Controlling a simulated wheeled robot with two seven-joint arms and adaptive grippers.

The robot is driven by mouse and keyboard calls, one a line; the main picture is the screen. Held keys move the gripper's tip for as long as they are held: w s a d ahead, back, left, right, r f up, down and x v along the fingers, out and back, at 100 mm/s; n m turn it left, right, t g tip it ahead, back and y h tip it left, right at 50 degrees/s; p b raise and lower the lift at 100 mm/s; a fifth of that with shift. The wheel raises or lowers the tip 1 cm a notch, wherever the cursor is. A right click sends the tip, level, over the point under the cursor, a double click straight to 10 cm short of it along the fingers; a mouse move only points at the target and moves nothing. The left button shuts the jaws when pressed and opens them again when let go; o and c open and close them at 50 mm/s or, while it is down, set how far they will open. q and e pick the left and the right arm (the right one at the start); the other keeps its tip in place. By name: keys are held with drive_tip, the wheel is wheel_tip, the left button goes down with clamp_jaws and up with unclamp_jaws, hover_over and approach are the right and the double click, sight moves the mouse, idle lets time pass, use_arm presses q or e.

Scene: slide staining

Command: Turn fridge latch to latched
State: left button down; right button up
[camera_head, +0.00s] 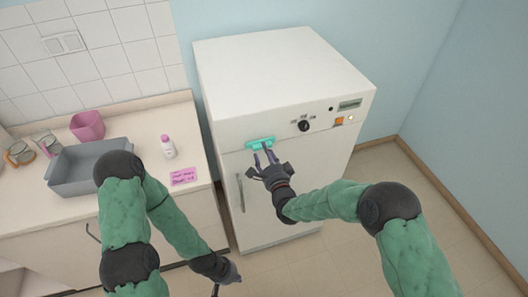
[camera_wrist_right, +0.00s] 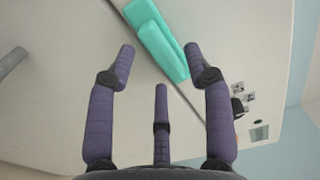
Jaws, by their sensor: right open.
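The white fridge (camera_head: 265,88) stands against the wall in the head view. Its turquoise latch (camera_head: 260,143) lies about level across the top edge of the door, and it shows between and beyond my fingers in the right wrist view (camera_wrist_right: 157,40). My right gripper (camera_head: 264,155) is open just in front of and below the latch; in the wrist view its fingers (camera_wrist_right: 160,62) are spread with nothing between them. I cannot tell whether a fingertip touches the latch. My left gripper (camera_head: 226,287) hangs low at the bottom of the head view, partly cut off, its jaws unclear.
A black knob (camera_head: 304,126), an orange switch (camera_head: 339,121) and a small display (camera_head: 350,104) sit on the fridge's top panel. The door handle (camera_head: 240,193) is at the left. The counter holds a grey tray (camera_head: 80,190), a pink bin (camera_head: 88,125) and a bottle (camera_head: 168,147).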

drive_tip(key=shift+w+a, duration=0.2)
drive_tip(key=shift+w, duration=0.4)
clamp_jaws()
drive_tip(key=shift+d+r+n+b, duration=0.15)
drive_tip(key=shift+n+b, duration=3.25)
drive_tip(key=shift+n, duration=1.05)
drive_tip(key=shift+d+r+n+b, duration=0.1)
drive_tip(key=shift+n+b, duration=3.25)
drive_tip(key=shift+n, duration=1.1)
drive_tip(key=shift+w, duration=0.1)
